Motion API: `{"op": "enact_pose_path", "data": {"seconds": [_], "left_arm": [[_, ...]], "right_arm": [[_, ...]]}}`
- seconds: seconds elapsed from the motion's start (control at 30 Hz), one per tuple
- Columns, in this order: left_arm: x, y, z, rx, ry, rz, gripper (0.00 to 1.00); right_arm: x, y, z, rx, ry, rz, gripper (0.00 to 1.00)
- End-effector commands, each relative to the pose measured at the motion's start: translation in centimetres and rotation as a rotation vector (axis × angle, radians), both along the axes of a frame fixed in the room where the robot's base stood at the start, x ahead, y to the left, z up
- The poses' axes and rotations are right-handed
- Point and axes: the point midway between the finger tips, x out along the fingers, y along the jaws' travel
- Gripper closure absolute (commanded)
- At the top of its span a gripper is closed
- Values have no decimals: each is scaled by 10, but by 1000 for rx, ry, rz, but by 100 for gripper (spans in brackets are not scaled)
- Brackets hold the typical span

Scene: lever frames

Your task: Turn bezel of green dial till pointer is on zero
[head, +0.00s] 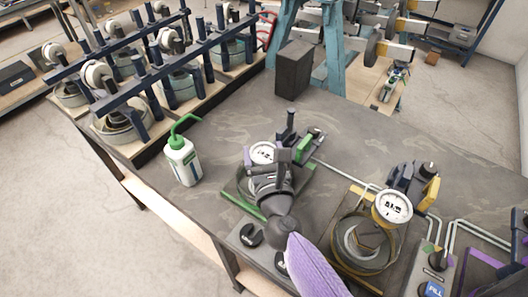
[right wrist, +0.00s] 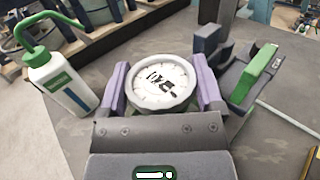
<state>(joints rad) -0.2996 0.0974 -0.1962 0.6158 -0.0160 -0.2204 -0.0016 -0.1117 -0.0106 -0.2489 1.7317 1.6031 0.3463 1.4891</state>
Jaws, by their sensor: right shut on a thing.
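The green dial (head: 262,152) is a round white-faced gauge on a green-edged base (head: 238,203) in the head view. In the right wrist view the dial face (right wrist: 160,80) shows dark markings inside a pale grey bezel (right wrist: 164,106). The pointer cannot be told clearly from the markings, nor can the zero. My right gripper (head: 264,160) is shut on the bezel, with one purple-padded finger on each side of it, as the right wrist view (right wrist: 163,88) also shows. The gripper partly hides the dial and base in the head view. My left gripper is not in view.
A green lever clamp (head: 309,147) stands just right of the dial. A white bottle with green spout (head: 183,162) stands to the left. A yellow-framed station with another dial (head: 393,207) is at the right. A dark block (head: 294,69) stands behind; table between is clear.

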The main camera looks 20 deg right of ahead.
Motion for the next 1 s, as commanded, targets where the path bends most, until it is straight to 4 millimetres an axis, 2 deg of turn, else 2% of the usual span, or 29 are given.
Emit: {"op": "enact_pose_path", "data": {"seconds": [0.57,0.6,0.63,0.87,1.0], "left_arm": [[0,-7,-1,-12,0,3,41],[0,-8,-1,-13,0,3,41],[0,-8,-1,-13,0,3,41],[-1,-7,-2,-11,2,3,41],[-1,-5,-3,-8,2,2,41]], "right_arm": [[0,0,0,0,0,-37,74],[0,0,0,0,0,-37,8],[0,0,0,0,0,-37,2],[-1,0,0,0,1,-37,0],[-13,2,-1,-1,2,-37,0]]}}
